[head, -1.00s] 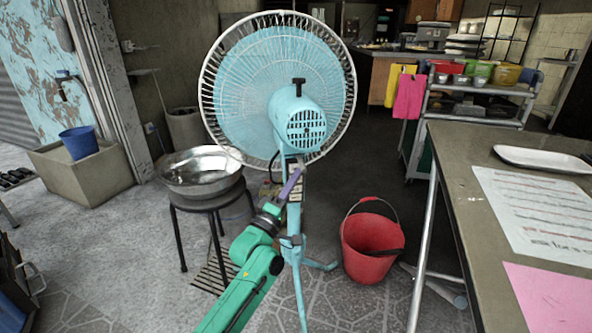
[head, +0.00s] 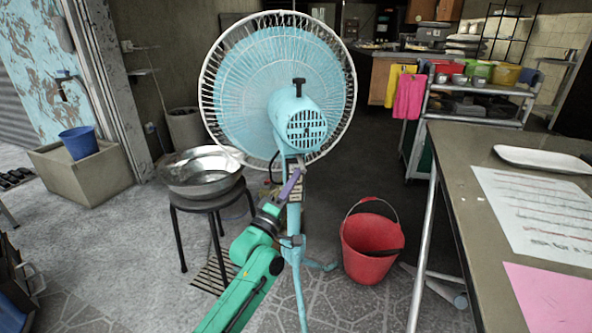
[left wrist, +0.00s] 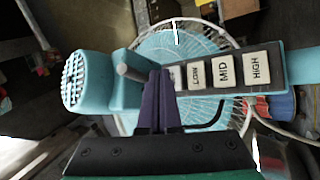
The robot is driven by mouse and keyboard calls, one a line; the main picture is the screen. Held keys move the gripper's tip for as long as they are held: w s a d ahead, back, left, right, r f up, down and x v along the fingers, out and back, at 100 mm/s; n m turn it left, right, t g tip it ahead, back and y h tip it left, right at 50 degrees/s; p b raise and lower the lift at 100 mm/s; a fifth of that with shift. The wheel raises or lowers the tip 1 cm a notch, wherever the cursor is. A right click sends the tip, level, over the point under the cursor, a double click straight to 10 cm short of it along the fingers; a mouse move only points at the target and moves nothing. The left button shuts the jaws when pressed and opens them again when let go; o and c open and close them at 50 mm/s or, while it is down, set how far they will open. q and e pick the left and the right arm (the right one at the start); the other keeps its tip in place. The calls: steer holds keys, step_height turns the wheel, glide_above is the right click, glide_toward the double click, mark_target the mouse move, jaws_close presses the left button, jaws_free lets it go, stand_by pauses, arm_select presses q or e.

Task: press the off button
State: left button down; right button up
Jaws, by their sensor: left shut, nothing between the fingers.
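The light-blue pedestal fan (head: 302,120) stands upright with its motor housing facing me. In the left wrist view, its dark button panel (left wrist: 290,62) carries cream buttons: HIGH (left wrist: 256,68), MID (left wrist: 225,72) and LOW (left wrist: 196,75). Another button (left wrist: 175,78) at the panel's left end is partly hidden behind my fingers, and its label cannot be read. My left gripper (head: 297,172) is shut and empty, with its purple fingertips in front of the upper part of the panel. In the left wrist view its fingertips (left wrist: 160,72) overlap that end button's edge; contact cannot be told.
A metal bowl (head: 198,180) sits on a black stool (head: 213,203) left of the fan. A red bucket (head: 371,247) stands on the floor to its right. A table (head: 470,158) with papers fills the right side. A knob (left wrist: 130,73) sticks out beside the fingers.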

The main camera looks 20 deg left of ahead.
stand_by(0.3)
arm_select(q)
steer(key=shift+w+a, duration=0.2)
steer(key=shift+w, duration=0.15)
steer(key=shift+w+a+b, duration=0.15)
steer(key=shift+w+b, duration=0.2)
steer(key=shift+b, duration=0.25)
stand_by(0.6)
steer(key=shift+s+d+p, duration=0.35)
steer(key=shift+s+p, duration=0.4)
steer(key=shift+p, duration=0.1)
